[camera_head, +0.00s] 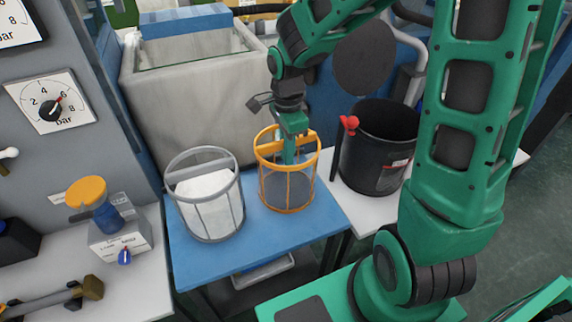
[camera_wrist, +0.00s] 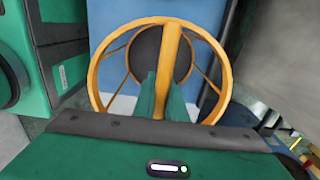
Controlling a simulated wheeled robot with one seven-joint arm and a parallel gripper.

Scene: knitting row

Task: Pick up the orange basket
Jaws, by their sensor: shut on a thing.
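The orange basket (camera_head: 287,205) is a round open frame with a bar across its top and a dark inside. It is upright at the right part of the blue table, and I cannot tell whether its base touches the top. My gripper (camera_head: 289,157) comes down from above and is shut on the basket's crossbar. In the wrist view the orange ring (camera_wrist: 222,72) faces the camera, and the green fingers of my gripper (camera_wrist: 160,95) sit on either side of the bar. The fingertips are partly hidden by the bar.
A grey basket (camera_head: 238,208) with white contents stands close on the left. A black bucket (camera_head: 375,160) with a red knob stands close on the right. A large grey tub (camera_head: 190,95) is behind. The front of the blue table (camera_head: 250,255) is clear.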

